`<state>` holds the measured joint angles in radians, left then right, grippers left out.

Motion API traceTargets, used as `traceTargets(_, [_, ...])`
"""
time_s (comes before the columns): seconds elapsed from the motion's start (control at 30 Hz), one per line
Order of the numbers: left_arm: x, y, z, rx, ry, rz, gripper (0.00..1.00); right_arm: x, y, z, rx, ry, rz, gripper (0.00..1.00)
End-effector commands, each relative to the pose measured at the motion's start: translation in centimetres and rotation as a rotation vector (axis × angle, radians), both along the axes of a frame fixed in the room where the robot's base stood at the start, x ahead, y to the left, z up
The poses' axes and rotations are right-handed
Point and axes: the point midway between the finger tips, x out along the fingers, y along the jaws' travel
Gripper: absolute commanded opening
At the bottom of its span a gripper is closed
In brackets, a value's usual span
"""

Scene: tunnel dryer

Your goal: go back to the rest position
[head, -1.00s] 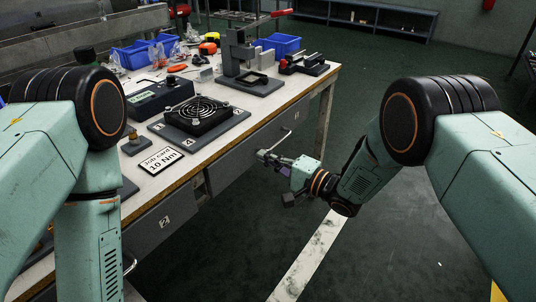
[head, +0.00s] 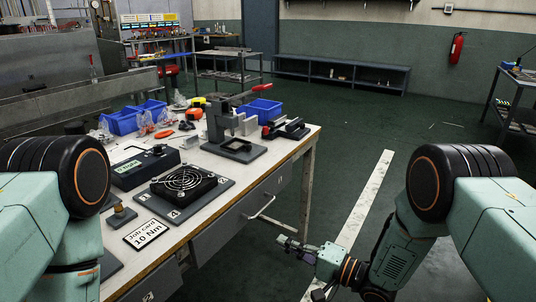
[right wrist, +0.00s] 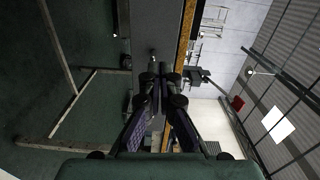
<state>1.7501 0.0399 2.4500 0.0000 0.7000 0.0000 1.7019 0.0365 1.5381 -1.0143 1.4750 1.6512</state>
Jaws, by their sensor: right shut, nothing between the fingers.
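My right gripper (head: 292,246) is in front of the workbench, over the floor to the right of the bench's drawer handle. It is shut and empty, and it also shows in the right wrist view (right wrist: 161,80), with its fingers together. My left arm comes in at the left edge of the head view, but its gripper is not in the picture. The workbench (head: 204,219) stands at the left and middle of the head view.
On the bench are a fan on a plate (head: 183,184), a job card (head: 146,234), a press (head: 222,125) and blue bins (head: 262,110). A drawer handle (head: 262,208) sticks out at the front. Open floor (head: 350,125) lies to the right.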

Motion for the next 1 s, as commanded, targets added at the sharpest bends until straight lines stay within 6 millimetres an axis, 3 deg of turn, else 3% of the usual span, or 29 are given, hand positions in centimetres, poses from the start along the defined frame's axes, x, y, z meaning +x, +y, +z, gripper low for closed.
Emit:
traceTargets(0.1, [0.0, 0.0, 0.0, 0.0, 0.0, 0.0, 0.2, 0.5, -0.7, -1.3, -0.141, -0.1, -0.039, 0.0])
traceTargets(0.23, [0.0, 0.0, 0.0, 0.0, 0.0, 0.0, 0.2, -0.4, -2.4, -4.9, -0.38, -0.156, -0.116, 0.0])
traceTargets(0.37, [0.0, 0.0, 0.1, 0.0, 0.0, 0.0, 0.2, -3.0, -4.9, -9.1, -0.645, -0.141, -0.152, 0.0])
traceTargets(0.43, [0.0, 0.0, 0.3, 0.0, 0.0, 0.0, 0.2, -5.3, -6.4, -11.2, -0.792, -0.112, -0.144, 0.0])
traceTargets(0.57, [0.0, 0.0, 0.6, 0.0, 0.0, 0.0, 0.2, -11.4, -9.4, -14.8, -1.059, -0.016, -0.067, 0.0])
traceTargets(0.7, [0.0, 0.0, 1.0, 0.0, 0.0, 0.0, 0.2, -19.8, -12.5, -16.8, -1.29, 0.127, 0.092, 0.0])
traceTargets(0.9, [0.0, 0.0, 1.7, 0.0, 0.0, 0.0, 0.2, -31.7, -15.6, -16.0, -1.456, 0.359, 0.328, 0.0])
traceTargets(1.0, [0.0, 0.0, 2.0, 0.0, 0.0, 0.0, 0.2, -35.8, -16.5, -14.7, -1.477, 0.466, 0.383, 0.0])
